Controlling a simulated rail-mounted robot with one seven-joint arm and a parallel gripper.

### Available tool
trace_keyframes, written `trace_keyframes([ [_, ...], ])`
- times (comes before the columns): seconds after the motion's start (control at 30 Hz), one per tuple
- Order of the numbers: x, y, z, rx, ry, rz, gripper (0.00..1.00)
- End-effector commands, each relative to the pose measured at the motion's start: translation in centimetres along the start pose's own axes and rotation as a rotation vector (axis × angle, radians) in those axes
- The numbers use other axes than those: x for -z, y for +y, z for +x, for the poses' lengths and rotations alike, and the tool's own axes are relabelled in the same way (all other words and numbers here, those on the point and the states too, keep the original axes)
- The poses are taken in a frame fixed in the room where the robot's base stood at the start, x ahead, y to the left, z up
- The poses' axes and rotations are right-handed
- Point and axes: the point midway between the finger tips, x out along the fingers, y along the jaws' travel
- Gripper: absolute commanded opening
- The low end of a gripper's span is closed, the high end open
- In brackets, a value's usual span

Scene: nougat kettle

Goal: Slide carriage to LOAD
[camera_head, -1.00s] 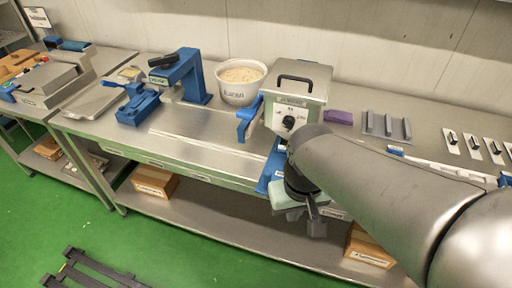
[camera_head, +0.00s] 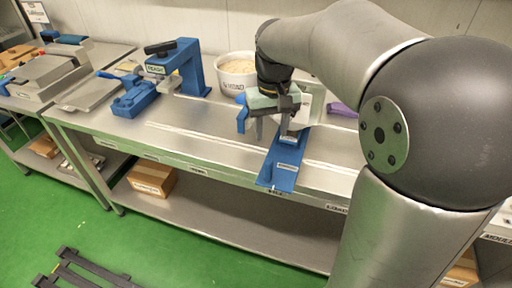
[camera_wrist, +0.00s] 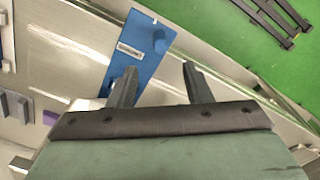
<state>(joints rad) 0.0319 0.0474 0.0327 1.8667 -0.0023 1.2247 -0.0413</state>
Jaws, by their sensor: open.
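The carriage shows as a blue plate (camera_head: 284,168) with a white label, lying across the rail track at the middle of the bench. In the wrist view the same blue plate (camera_wrist: 138,48) has a round blue knob (camera_wrist: 160,41) near its outer end. My gripper (camera_head: 272,140) is above the back part of the plate and hides some of it. In the wrist view my gripper (camera_wrist: 158,70) has its two fingers spread with nothing between them. The knob lies beyond the fingertips, apart from them. A front-edge label (camera_head: 336,208), apparently LOAD, is right of the plate.
A blue press stand (camera_head: 190,68) and blue block (camera_head: 135,98) stand left on the bench. A white tub (camera_head: 237,74) is behind the track. A pale machine (camera_head: 312,108) stands behind my gripper, partly hidden by my arm. The track left of the plate is clear.

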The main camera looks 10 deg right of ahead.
Motion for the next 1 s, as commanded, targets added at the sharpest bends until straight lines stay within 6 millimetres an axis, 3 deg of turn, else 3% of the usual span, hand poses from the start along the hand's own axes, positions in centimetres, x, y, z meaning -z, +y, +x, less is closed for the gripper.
trace_keyframes([
  [0.23, 0.9, 0.1, 1.8, 0.001, -0.007, -0.003, 0.45],
  [0.8, 0.8, 0.0, 13.8, 0.001, -0.009, -0.002, 0.45],
  [1.0, 0.8, 0.0, 16.4, 0.001, -0.006, -0.002, 0.45],
])
